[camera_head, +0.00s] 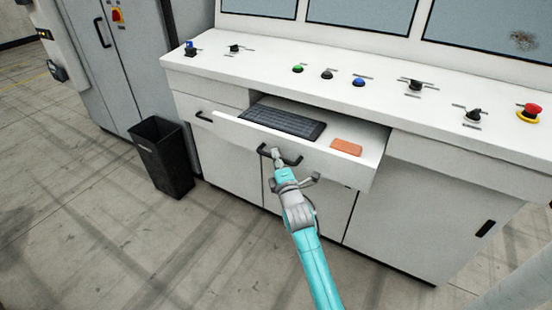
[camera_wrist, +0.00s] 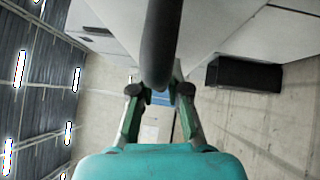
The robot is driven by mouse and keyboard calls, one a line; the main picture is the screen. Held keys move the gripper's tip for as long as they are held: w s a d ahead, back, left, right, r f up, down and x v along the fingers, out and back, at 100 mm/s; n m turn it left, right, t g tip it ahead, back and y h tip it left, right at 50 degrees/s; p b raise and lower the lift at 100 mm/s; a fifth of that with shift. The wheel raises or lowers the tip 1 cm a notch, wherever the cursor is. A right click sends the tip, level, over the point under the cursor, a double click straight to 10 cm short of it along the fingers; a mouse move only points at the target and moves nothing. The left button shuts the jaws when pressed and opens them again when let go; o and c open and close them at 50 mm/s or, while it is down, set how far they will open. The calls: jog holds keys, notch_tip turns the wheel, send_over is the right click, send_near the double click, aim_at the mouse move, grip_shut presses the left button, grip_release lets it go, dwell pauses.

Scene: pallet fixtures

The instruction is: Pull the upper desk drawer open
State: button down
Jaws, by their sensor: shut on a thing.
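The upper desk drawer (camera_head: 240,135) stands pulled out from the white control desk. A dark keyboard (camera_head: 283,122) and an orange box (camera_head: 346,147) lie inside it. My gripper (camera_head: 277,153) is at the black bar handle (camera_head: 292,161) on the drawer's front. In the wrist view the dark handle (camera_wrist: 161,45) runs down between the two fingers of my gripper (camera_wrist: 160,92), which are shut on it. The exact finger contact is partly hidden behind the bar.
The desk top (camera_head: 400,105) carries several buttons and knobs, with a red emergency button (camera_head: 529,113) at the right. A black bin (camera_head: 162,158) stands on the floor left of the desk, beside a grey cabinet (camera_head: 120,70). The floor in front is clear.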

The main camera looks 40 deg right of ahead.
jog(key=c, duration=1.1)
grip_release()
jog(key=shift+c, duration=0.2)
jog(key=v, duration=1.2)
